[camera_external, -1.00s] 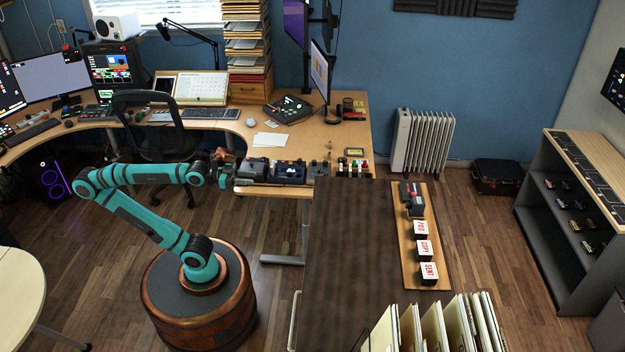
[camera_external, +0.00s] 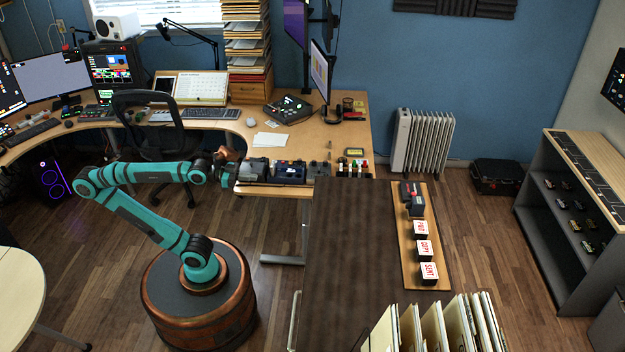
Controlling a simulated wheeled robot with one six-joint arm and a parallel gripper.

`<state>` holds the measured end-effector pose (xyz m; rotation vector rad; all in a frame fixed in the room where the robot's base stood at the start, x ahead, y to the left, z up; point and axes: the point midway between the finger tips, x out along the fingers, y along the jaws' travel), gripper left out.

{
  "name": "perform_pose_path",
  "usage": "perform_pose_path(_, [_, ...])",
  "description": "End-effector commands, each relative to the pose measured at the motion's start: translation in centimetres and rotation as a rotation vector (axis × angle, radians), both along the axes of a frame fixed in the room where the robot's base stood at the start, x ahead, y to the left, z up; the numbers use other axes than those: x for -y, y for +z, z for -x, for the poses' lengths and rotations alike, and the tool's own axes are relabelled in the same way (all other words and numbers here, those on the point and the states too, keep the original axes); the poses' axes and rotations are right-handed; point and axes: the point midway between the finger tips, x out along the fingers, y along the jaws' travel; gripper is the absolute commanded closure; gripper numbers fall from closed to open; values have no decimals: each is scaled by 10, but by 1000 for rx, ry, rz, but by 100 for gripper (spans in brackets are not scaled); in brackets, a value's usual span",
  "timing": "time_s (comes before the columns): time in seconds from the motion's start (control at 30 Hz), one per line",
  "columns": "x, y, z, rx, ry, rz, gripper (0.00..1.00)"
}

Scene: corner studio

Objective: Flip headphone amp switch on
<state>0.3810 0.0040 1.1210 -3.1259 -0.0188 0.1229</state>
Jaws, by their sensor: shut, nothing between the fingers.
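A row of small devices stands along the front edge of the wooden desk. My gripper (camera_external: 232,178) is at the desk's front edge, just left of the silver-grey box. It is shut and empty. I cannot tell whether it touches the box.
Several small items with coloured tops (camera_external: 354,168) stand at the desk's right corner. A monitor (camera_external: 321,70), white papers (camera_external: 270,139) and a black chair (camera_external: 150,125) are behind and left. A dark brown cabinet top (camera_external: 345,250) stands front right. Floor is open around my base.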

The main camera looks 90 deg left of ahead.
Motion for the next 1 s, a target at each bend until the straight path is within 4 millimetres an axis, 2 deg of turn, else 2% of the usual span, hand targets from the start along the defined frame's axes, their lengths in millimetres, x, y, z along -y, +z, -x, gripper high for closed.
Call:
perform_pose_path(0.47, [-46, 5, -83, -262, 90, -100, 100])
perform_pose_path(1.0, [-125, -10, -170, -588, 159, -178, 100])
